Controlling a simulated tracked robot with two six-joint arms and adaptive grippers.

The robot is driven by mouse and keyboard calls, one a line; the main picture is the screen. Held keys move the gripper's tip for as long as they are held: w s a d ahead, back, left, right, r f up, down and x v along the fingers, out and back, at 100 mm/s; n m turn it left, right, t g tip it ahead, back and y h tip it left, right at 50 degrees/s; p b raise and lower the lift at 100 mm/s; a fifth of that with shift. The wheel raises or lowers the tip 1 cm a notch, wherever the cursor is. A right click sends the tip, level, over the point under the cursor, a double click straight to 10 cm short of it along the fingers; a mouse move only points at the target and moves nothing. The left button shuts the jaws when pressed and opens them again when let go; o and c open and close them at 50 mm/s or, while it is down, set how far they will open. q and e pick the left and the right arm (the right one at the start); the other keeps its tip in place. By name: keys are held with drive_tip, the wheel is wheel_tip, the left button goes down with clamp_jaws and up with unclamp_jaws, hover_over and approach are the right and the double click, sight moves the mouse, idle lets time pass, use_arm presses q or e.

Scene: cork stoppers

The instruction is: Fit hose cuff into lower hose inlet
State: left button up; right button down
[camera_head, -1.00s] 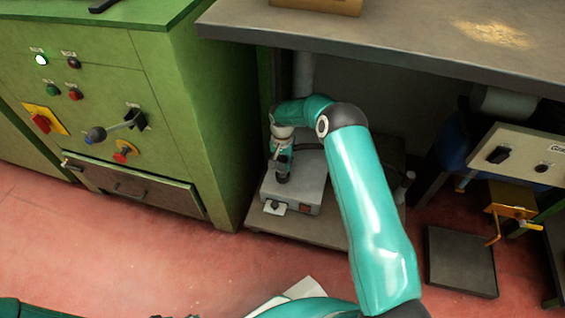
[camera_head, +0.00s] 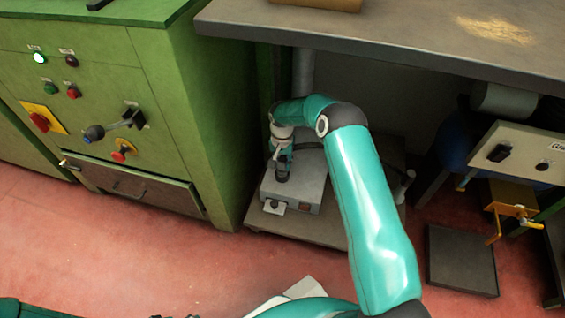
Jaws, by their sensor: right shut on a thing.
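My right gripper (camera_head: 281,162) points down over a grey box-shaped unit (camera_head: 313,192) under the workbench. It is shut on a small dark piece, likely the hose cuff (camera_head: 282,174), at the unit's top left. I cannot tell whether the cuff touches the unit or sits in an opening. A dark hose (camera_head: 308,146) runs behind the gripper to the right. The lower hose inlet cannot be made out; my right arm hides part of this area. My left gripper is not in view; only a piece of my left arm shows at the bottom left.
The green cabinet (camera_head: 222,130) with knobs and a drawer stands close on the left. The workbench top (camera_head: 390,45) overhangs the unit. The unit stands on a low grey platform (camera_head: 328,232). A dark flat plate (camera_head: 460,258) lies at right. The red floor in front is mostly clear.

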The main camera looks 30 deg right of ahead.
drive_tip(key=shift+f+b, duration=0.8)
drive_tip(key=shift+f, duration=0.25)
idle(0.8)
drive_tip(key=c, duration=0.8)
unclamp_jaws()
drive_tip(key=shift+o, duration=0.2)
drive_tip(key=shift+r, duration=0.1)
wheel_tip(320, 180, up, 12)
drive_tip(key=shift+f, duration=0.1)
